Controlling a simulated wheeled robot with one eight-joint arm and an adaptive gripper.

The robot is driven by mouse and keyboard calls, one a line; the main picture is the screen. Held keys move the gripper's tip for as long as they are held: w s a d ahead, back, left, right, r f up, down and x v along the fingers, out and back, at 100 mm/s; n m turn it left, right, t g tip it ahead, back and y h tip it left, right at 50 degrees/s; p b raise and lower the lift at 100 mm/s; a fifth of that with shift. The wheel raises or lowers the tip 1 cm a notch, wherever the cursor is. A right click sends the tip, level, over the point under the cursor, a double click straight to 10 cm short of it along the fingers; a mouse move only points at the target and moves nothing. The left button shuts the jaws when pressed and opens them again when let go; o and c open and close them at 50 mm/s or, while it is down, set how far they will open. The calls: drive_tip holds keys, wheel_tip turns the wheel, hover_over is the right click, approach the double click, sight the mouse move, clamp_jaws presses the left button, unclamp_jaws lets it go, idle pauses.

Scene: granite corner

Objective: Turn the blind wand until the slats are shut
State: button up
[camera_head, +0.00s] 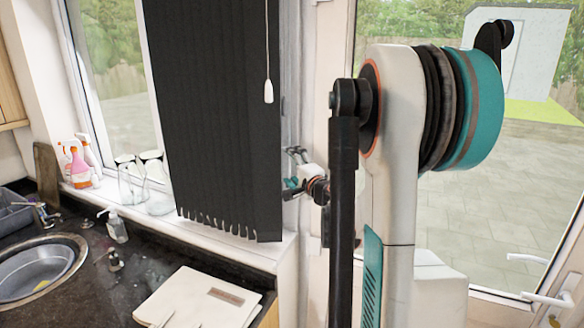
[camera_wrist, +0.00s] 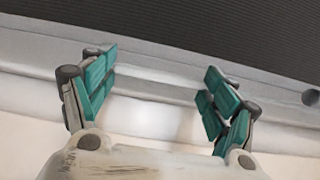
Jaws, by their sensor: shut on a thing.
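The dark vertical blind (camera_head: 213,110) hangs in front of the left window, its slats side by side. A thin white cord or wand with a white end piece (camera_head: 268,91) hangs in front of the blind's right part. My gripper (camera_head: 293,170) is beside the blind's lower right edge, well below the white end piece and apart from it. In the wrist view my gripper (camera_wrist: 158,88) has its two teal-padded fingers apart. Nothing shows between them but the pale frame and ledge behind. The dark blind surface (camera_wrist: 200,25) fills the top of that view.
A windowsill (camera_head: 225,245) runs below the blind, with spray bottles (camera_head: 77,167) and glass jars (camera_head: 158,185) at the left. A cutting board (camera_head: 200,297) lies on the dark counter near a round sink (camera_head: 40,265). A glazed door with a white handle (camera_head: 545,298) is at the right.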

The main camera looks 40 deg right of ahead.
drive_tip(key=m+h, duration=0.1)
drive_tip(key=m+g+h, duration=0.2)
drive_tip(key=h, duration=0.1)
drive_tip(key=shift+w+a+b, duration=0.2)
drive_tip(key=shift+a+b, duration=0.1)
drive_tip(key=shift+b, duration=0.1)
drive_tip(key=shift+m+g+h, duration=0.4)
drive_tip(key=shift+h, duration=0.2)
drive_tip(key=o, duration=1.1)
drive_tip(key=shift+d, duration=0.1)
drive_tip(key=shift+c, duration=0.2)
drive_tip(key=shift+s, duration=0.1)
drive_tip(key=v, duration=1.2)
